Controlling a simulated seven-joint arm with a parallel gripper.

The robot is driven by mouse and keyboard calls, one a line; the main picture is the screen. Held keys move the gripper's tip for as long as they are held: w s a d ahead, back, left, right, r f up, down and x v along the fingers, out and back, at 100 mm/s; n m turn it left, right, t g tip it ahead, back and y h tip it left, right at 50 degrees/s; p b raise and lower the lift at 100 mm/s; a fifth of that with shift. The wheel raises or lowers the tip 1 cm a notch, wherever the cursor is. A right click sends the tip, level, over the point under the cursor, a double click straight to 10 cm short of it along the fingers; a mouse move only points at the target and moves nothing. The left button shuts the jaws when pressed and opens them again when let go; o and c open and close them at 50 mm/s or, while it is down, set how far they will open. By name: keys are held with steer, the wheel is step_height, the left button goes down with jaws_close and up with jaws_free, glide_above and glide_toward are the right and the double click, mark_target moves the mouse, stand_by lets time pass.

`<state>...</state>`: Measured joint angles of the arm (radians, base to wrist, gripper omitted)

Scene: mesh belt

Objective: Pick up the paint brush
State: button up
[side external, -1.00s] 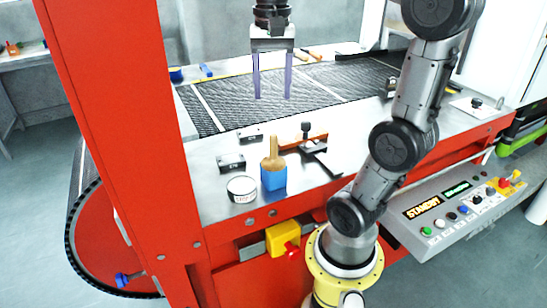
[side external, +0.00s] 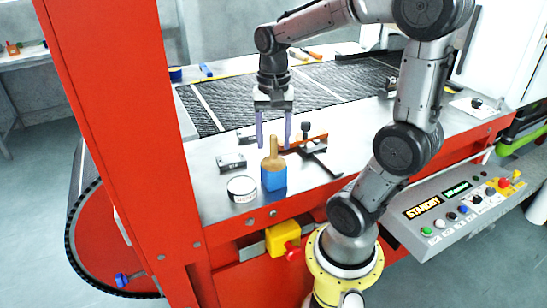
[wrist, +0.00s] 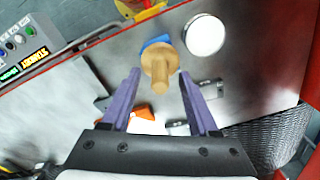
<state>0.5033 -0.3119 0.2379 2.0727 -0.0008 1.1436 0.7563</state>
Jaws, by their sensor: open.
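The paint brush (side external: 273,174) stands upright on the metal ledge, with a tan wooden handle on top and a blue lower part. My gripper (side external: 273,147) is open, its two purple fingers pointing down just above and around the handle's top in the side view; whether the handle is between them in depth is unclear there. In the wrist view the brush (wrist: 160,66) lies ahead of the open gripper (wrist: 158,76), its handle end lined up with the gap between the fingers. Nothing is held.
A round white-topped tin (side external: 242,188) stands close to the left of the brush. A small dark block (side external: 231,163) sits behind the tin. A clamp-like tool with an orange bar (side external: 309,142) lies right of the brush. The mesh belt (side external: 330,82) runs behind.

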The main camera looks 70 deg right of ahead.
steer(key=shift+f, duration=0.75)
jaws_close()
steer(key=shift+r, duration=0.1)
